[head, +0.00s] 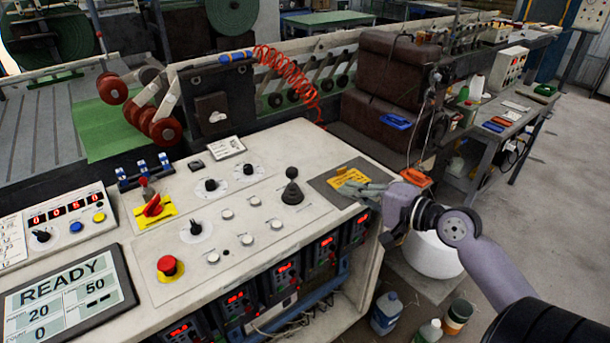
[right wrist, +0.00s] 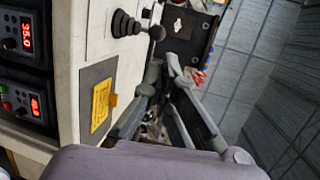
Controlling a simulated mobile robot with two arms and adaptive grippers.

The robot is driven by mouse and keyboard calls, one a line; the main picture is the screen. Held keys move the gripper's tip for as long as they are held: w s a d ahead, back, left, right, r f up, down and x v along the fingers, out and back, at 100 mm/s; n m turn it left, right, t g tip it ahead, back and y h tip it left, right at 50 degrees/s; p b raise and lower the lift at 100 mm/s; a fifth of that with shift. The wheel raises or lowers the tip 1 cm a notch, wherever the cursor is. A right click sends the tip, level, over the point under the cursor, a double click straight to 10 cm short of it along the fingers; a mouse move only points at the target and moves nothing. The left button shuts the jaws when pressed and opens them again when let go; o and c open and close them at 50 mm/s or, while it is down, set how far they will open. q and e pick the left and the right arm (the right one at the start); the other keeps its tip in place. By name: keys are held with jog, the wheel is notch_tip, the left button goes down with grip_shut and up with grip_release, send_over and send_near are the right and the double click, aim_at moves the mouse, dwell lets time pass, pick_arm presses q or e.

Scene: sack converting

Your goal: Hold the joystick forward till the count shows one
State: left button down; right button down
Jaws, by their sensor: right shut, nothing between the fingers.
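The black joystick (head: 292,188) with a ball knob and a ribbed boot stands about upright on the pale console top. It also shows at the top of the right wrist view (right wrist: 130,24). My right gripper (head: 362,189) is shut and empty over the console's right end, by the yellow label, to the right of the joystick and apart from it. Its fingers also show in the right wrist view (right wrist: 163,68). The screen (head: 66,297) reads READY, 20, 50 and, at lower left, 0 by a label too small to read surely. My left gripper is out of view.
A red emergency button (head: 168,267), a red rotary switch (head: 152,205) and several knobs and white buttons share the console top (head: 250,213). A yellow label (head: 347,177) lies on a grey plate. Bottles and a white drum (head: 432,257) stand on the floor below.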

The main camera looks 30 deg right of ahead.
jog(key=p, duration=0.4)
send_near(296, 172)
jog(key=x, duration=0.6)
jog(key=shift+w, duration=0.1)
jog(key=shift+w+a+f, duration=0.2)
jog(key=shift+w, duration=0.25)
